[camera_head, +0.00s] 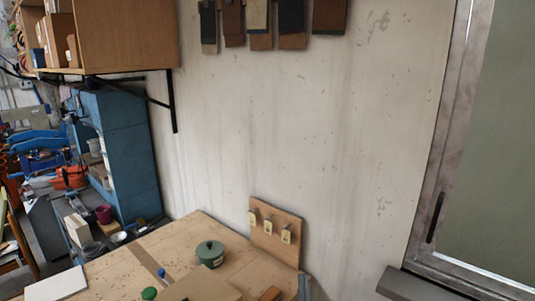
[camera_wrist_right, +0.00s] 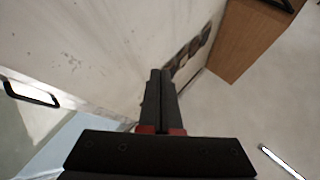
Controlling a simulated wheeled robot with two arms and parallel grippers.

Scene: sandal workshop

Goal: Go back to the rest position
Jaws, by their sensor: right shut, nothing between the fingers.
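My right gripper (camera_wrist_right: 160,76) shows in the right wrist view. Its two dark fingers lie together, shut and empty, and point at the wall with nothing touching them. In the head view I cannot make out either gripper clearly. My left gripper is not in view.
A wooden workbench (camera_head: 118,262) stands below, with a green lidded pot (camera_head: 210,253), a board with hooks and yellow tags (camera_head: 275,232) and a white sheet (camera_head: 57,284). A wooden shelf cabinet (camera_head: 127,35) hangs upper left. Leather samples (camera_head: 290,17) hang on the bare wall (camera_head: 280,120).

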